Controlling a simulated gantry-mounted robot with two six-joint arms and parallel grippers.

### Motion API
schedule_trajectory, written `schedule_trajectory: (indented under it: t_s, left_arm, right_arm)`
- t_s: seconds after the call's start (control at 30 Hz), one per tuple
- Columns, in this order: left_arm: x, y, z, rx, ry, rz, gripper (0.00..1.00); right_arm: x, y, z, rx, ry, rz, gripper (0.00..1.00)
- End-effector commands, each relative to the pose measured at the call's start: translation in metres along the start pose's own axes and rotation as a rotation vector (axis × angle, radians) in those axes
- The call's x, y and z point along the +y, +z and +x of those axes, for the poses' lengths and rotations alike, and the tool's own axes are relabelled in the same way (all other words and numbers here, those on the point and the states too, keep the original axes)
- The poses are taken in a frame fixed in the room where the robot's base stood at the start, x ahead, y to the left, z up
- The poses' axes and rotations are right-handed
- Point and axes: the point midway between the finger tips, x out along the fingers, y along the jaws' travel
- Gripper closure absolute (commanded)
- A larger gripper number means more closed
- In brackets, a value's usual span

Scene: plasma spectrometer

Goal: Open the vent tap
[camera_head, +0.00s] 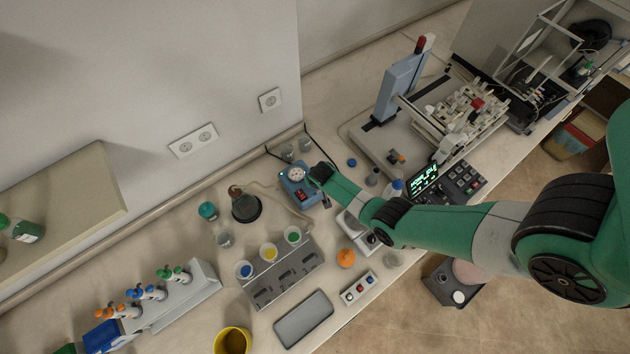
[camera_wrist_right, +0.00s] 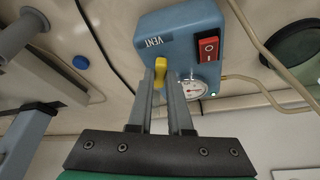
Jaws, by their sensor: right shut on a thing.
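The blue pump box (camera_head: 299,184) stands on the bench against the back wall, with a round gauge and a red switch. In the right wrist view the box (camera_wrist_right: 187,22) shows the label VENT, a red rocker switch (camera_wrist_right: 208,47) and the gauge (camera_wrist_right: 192,88). The yellow vent tap (camera_wrist_right: 162,64) sticks out beside the gauge. My right gripper (camera_wrist_right: 167,75) is shut on the yellow tap, its two grey fingers on either side of it. In the head view my right arm hides the gripper's fingertips. My left gripper is not in view.
A dark round flask (camera_head: 245,207) with tubing stands left of the pump box. A grey rack with coloured cups (camera_head: 282,277) is in front. The plasma instrument (camera_head: 465,115) is at the right. A beige hose (camera_wrist_right: 262,90) runs from the box.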

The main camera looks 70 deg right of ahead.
Motion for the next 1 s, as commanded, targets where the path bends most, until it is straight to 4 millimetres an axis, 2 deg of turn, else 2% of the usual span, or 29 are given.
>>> schedule_trajectory:
  t_s: [0.17, 0.6, 0.93, 0.97, 1.0]
  left_arm:
    - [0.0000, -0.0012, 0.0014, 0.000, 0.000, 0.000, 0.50]
    - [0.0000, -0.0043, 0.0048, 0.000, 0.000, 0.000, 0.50]
    - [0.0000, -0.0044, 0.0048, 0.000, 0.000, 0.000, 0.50]
    - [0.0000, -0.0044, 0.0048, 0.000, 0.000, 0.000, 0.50]
    - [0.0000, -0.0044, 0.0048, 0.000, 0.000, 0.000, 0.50]
  right_arm:
    - [0.0011, -0.0001, -0.0005, -0.002, -0.012, -0.031, 1.00]
    - [0.0046, -0.0007, 0.0004, -0.001, -0.154, -0.371, 1.00]
    - [0.0040, -0.0007, 0.0003, 0.000, -0.161, -0.389, 1.00]
    - [0.0040, -0.0007, 0.0004, 0.000, -0.161, -0.389, 0.77]
    - [0.0040, -0.0007, 0.0004, 0.000, -0.161, -0.389, 0.70]
